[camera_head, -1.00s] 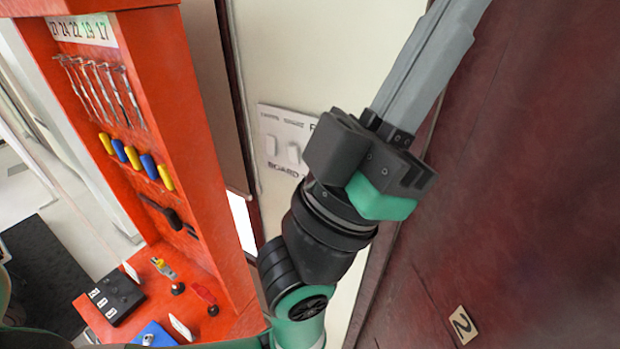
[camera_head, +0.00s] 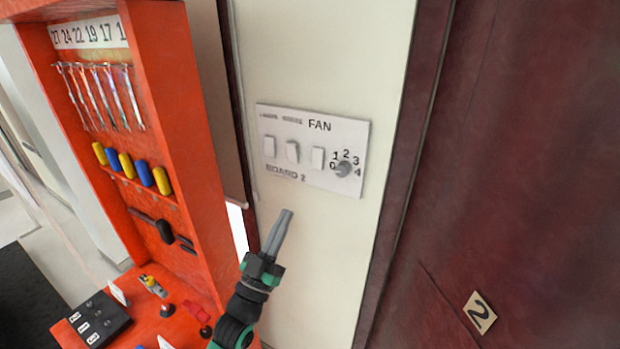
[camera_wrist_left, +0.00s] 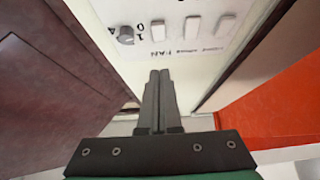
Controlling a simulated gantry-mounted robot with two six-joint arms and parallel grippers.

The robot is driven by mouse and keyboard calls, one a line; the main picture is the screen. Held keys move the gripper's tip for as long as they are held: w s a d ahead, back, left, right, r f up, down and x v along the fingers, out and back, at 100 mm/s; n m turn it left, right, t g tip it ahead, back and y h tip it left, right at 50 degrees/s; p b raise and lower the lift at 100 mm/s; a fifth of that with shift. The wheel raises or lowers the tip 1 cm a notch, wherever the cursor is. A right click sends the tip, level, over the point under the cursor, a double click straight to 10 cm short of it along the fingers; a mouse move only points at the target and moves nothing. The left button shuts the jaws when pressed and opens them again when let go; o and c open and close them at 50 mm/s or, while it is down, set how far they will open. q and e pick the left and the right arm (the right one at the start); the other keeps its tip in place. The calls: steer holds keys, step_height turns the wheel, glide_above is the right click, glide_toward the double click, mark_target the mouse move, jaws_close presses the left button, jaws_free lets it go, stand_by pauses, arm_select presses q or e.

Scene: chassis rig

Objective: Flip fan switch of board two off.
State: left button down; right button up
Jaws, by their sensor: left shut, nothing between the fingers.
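A white switch board labelled BOARD 2 (camera_head: 350,128) is on the cream wall in the head view. It carries three white rocker switches and a grey rotary knob (camera_head: 343,170) with numbers 0 to 4. The fan switch (camera_head: 318,158) is the rightmost rocker, under the word FAN. My left gripper (camera_head: 287,213) is shut and empty, below the board and apart from it, fingers pointing up. In the left wrist view the board shows upside down, with the fan switch (camera_wrist_left: 158,31) just beyond my shut fingertips (camera_wrist_left: 160,72). My right gripper is not in view.
An orange tool cabinet (camera_head: 170,100) with hanging tools stands at the left. Its shelf holds a black box (camera_head: 100,318) and small items. A dark red door with a 2 plate (camera_head: 479,312) is at the right. The wall around the board is clear.

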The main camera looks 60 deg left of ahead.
mark_target(317, 160)
arm_select(q)
steer(key=p+x, duration=0.1)
steer(key=x, duration=0.3)
steer(key=w+f+p+x, duration=0.1)
steer(key=x, duration=0.3)
steer(key=a+f+p+x, duration=0.1)
steer(key=x, duration=0.4)
steer(key=shift+w+d+f, duration=0.1)
